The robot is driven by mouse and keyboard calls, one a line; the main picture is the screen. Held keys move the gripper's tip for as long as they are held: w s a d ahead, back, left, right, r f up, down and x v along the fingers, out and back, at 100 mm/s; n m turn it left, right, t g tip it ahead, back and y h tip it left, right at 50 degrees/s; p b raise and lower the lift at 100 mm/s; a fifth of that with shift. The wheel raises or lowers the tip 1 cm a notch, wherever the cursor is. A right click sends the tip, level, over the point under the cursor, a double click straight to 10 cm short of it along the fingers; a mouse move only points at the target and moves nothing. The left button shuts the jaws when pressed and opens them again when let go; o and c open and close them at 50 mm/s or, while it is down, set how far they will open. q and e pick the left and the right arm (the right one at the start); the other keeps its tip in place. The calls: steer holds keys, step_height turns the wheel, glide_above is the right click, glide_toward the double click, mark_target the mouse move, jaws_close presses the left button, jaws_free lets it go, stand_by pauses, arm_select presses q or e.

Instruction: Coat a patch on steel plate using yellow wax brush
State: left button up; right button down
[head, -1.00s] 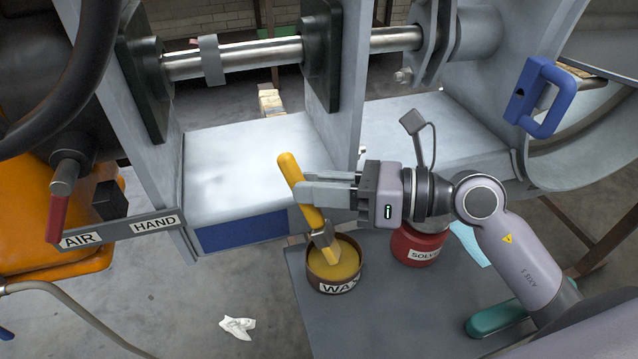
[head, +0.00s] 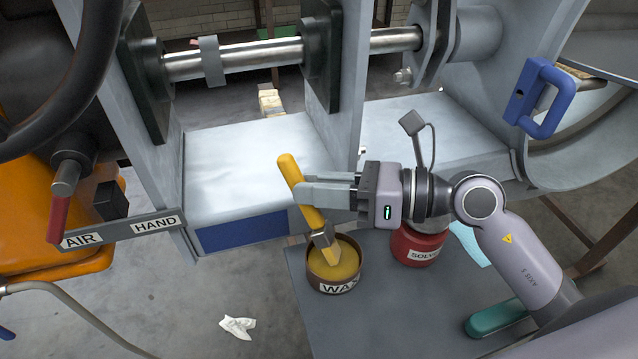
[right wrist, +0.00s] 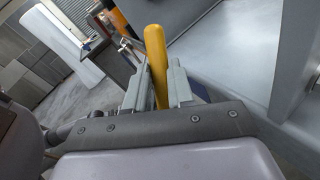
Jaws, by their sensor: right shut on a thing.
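My right gripper (head: 322,192) is shut on the yellow handle of the wax brush (head: 311,213). The brush is tilted, with its handle top up and to the left. Its bristle end is down in the wax tin (head: 348,263), at the yellow wax; whether it touches the wax I cannot tell for sure. In the right wrist view the yellow handle (right wrist: 155,60) stands between the two fingers (right wrist: 157,88). The bare steel plate (head: 250,165) lies behind and to the left of the gripper, and no wax shows on it. My left gripper is not in view.
A red solvent tin (head: 417,246) and a teal-handled thing (head: 497,318) are on the grey bench (head: 385,310). Upright steel walls (head: 345,80) and a shiny shaft (head: 260,58) border the plate. A blue handle (head: 543,97) sticks out at right. A crumpled white rag (head: 237,327) lies on the floor.

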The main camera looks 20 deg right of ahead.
steer(key=shift+r+p, duration=0.65)
steer(key=shift+r, duration=0.25)
step_height(320, 180, up, 4)
steer(key=p, duration=0.3)
steer(key=shift+f, duration=0.25)
steer(key=shift+r+p, duration=0.85)
